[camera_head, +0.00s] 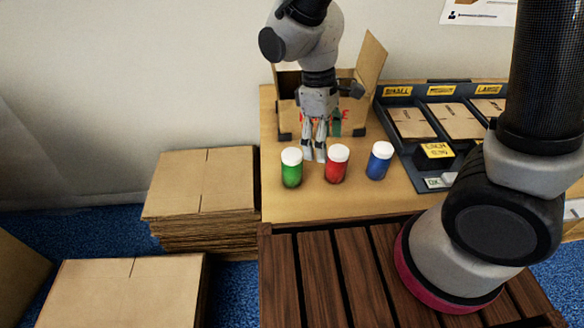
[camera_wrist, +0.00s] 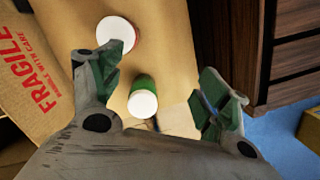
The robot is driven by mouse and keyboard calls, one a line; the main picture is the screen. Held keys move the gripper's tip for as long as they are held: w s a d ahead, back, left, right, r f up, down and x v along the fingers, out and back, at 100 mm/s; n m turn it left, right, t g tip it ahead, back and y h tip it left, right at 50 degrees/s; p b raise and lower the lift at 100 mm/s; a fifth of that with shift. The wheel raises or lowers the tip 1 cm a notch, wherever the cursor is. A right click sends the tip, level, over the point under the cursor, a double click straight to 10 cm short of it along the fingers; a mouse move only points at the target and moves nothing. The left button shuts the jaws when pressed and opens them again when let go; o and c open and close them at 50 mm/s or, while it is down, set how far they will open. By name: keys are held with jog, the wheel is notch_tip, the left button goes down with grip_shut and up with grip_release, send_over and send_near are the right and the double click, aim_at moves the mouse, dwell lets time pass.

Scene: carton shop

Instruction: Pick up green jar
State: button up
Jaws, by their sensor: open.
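The green jar (camera_head: 291,168) has a white lid and stands upright on the wooden table, leftmost of three jars in the head view. In the wrist view the green jar (camera_wrist: 143,98) shows lid-first between my two fingers. My gripper (camera_head: 316,156) is open and empty, behind and slightly right of the green jar in the head view. In the wrist view my gripper (camera_wrist: 160,90) has its fingers spread wide, with no visible contact with the jar. The red jar (camera_head: 337,164) stands to the right, and its white lid (camera_wrist: 117,34) lies close to the left finger in the wrist view.
The blue jar (camera_head: 380,160) stands right of the red one. An open carton (camera_head: 362,88) marked FRAGILE is behind my gripper. A dark sorting tray (camera_head: 398,150) with cardboard pieces fills the table's right. Cardboard stacks (camera_head: 205,184) stand left. The table's front strip is clear.

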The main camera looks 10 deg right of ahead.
aim_at(292, 165)
jog(key=w+a+f+n, duration=0.1)
jog(key=a, duration=0.1)
jog(key=w+a+f+n, duration=0.1)
jog(key=a, duration=0.1)
jog(key=w+a+f+n+t+y, duration=0.1)
jog(key=w+a+f+n, duration=0.1)
jog(key=shift+a, duration=0.25)
jog(key=shift+a+n, duration=0.1)
jog(key=shift+n, duration=0.2)
notch_tip(292, 165, down, 8)
jog(key=shift+w+r, duration=0.1)
jog(key=shift+w, duration=0.05)
jog(key=c, duration=1.2)
